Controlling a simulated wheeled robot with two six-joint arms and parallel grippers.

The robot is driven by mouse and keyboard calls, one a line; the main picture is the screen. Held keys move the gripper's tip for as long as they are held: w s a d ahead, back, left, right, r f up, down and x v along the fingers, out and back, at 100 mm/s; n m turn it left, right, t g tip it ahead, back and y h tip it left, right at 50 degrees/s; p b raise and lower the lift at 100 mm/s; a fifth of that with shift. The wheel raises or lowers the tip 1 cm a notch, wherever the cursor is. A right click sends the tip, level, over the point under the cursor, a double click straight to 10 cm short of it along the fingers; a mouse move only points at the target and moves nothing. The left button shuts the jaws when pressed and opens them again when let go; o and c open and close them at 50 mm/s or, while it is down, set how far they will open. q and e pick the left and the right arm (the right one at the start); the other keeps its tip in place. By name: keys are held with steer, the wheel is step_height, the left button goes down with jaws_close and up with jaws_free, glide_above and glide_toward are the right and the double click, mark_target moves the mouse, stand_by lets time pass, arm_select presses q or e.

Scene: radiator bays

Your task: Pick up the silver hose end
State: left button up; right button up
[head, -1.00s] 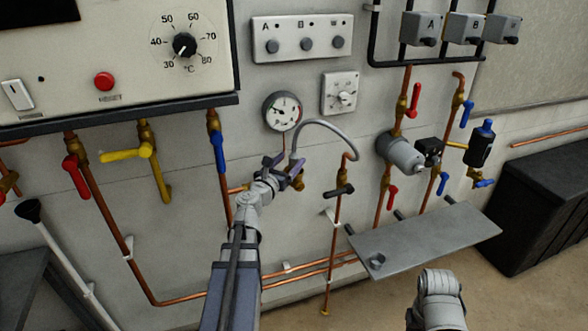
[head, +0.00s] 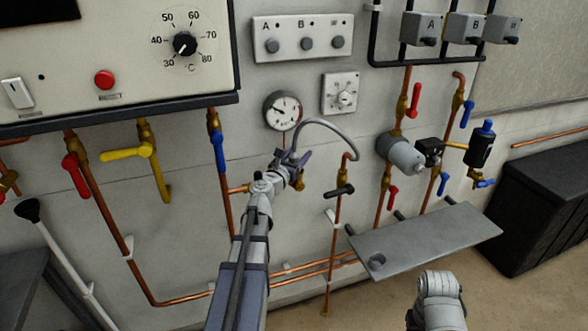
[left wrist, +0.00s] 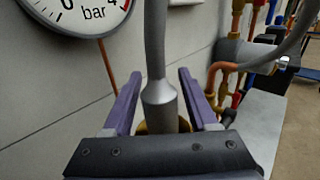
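The silver hose end (left wrist: 160,98) is the wider grey sleeve at the bottom of the grey hose (head: 335,127). In the left wrist view it stands upright between the purple fingers of my left gripper (left wrist: 160,82). The fingers are open, with a visible gap on each side of the sleeve. A brass fitting (left wrist: 148,127) shows just below or behind the sleeve. In the head view my left gripper (head: 292,157) is at the hose's left end and partly hides it. My right gripper is not in view.
A pressure gauge (head: 282,110) is on the wall just above my left gripper. A copper pipe with a black-handled valve (head: 340,190) stands to its right. A grey shelf (head: 425,241) juts out lower right. Blue-handled valve (head: 218,152) is to the left.

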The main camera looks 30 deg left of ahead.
arm_select(q)
jaws_close()
stand_by(0.6)
step_height(320, 180, up, 10)
steer(key=p, duration=1)
